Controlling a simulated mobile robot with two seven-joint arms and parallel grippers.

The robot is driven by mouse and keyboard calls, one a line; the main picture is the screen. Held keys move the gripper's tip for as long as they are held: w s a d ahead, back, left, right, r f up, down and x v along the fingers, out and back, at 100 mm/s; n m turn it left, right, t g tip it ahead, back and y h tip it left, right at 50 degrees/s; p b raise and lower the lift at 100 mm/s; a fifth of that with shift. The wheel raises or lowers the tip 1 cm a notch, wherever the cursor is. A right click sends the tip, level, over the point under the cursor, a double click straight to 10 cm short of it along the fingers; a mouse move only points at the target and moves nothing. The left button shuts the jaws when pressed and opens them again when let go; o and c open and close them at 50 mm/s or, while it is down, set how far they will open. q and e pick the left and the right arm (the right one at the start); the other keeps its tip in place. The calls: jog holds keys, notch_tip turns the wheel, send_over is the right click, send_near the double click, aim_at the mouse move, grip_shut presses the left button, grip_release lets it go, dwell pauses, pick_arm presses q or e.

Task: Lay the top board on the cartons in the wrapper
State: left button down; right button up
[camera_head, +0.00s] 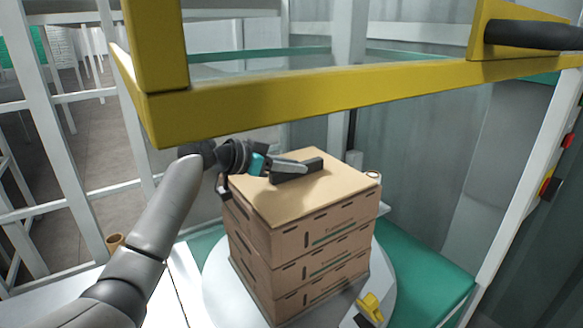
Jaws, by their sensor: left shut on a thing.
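A stack of brown cartons (310,262) stands on a round pale turntable (217,291). The tan top board (322,193) lies flat over the stack, its edges roughly in line with the cartons; I cannot tell whether it touches them all round. My left gripper (296,168) reaches in from the left over the board's rear part. It is shut on the board at a dark bar on its upper face, and partly hides that spot. My right gripper is not in view.
The yellow wrapper frame (330,92) crosses above and in front of the stack, close over my left arm. White posts (65,160) stand at left. A yellow clip (370,305) sits on the turntable's front right. A green surface (425,280) lies at right, with red buttons (547,184) beyond.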

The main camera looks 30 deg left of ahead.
pick_arm(q)
jog(key=c, duration=1.1)
grip_release()
jog(key=shift+f, duration=0.15)
jog(key=shift+c, duration=0.2)
jog(key=o, duration=0.5)
jog(key=shift+c, duration=0.2)
jog(key=shift+r, duration=0.2)
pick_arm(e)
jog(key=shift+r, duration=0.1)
pick_arm(q)
jog(key=shift+s+a+r, duration=0.15)
jog(key=shift+s+a, duration=0.05)
jog(key=shift+s, duration=0.1)
jog(key=p+v, duration=0.2)
jog(key=v, duration=0.9)
jog(key=shift+s+a, duration=0.1)
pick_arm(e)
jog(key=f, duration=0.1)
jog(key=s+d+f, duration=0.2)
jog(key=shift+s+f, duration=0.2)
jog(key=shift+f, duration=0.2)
